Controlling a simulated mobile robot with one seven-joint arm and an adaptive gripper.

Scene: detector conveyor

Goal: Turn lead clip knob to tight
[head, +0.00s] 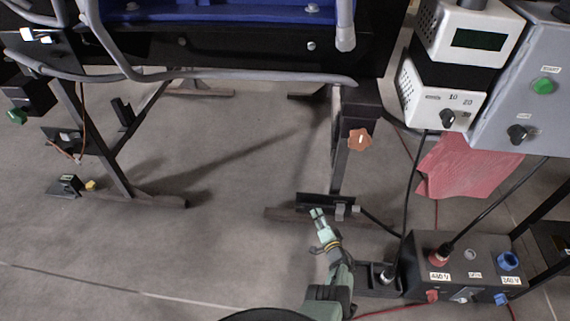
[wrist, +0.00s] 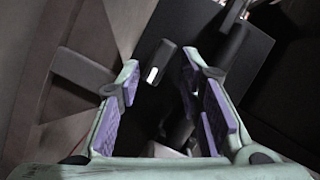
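My gripper (head: 318,213) is low near the floor, beside the foot of the conveyor's right leg. In the wrist view my gripper (wrist: 161,66) is open, with its purple pads apart. A small dark knob with a white mark (wrist: 163,57) shows between and beyond the fingertips; I see no contact. It appears to be the lead clip knob, but I cannot read a label. In the head view a black plate (head: 313,199) and a grey clip (head: 341,212) with a cable lie at the leg's foot, just beyond my fingers. The knob is not clear there.
An orange star knob (head: 360,139) is on the right leg above. A black supply box (head: 420,255) with red and blue sockets stands at lower right, with cables. Grey control boxes (head: 535,90) and a red cloth (head: 468,165) are at right.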

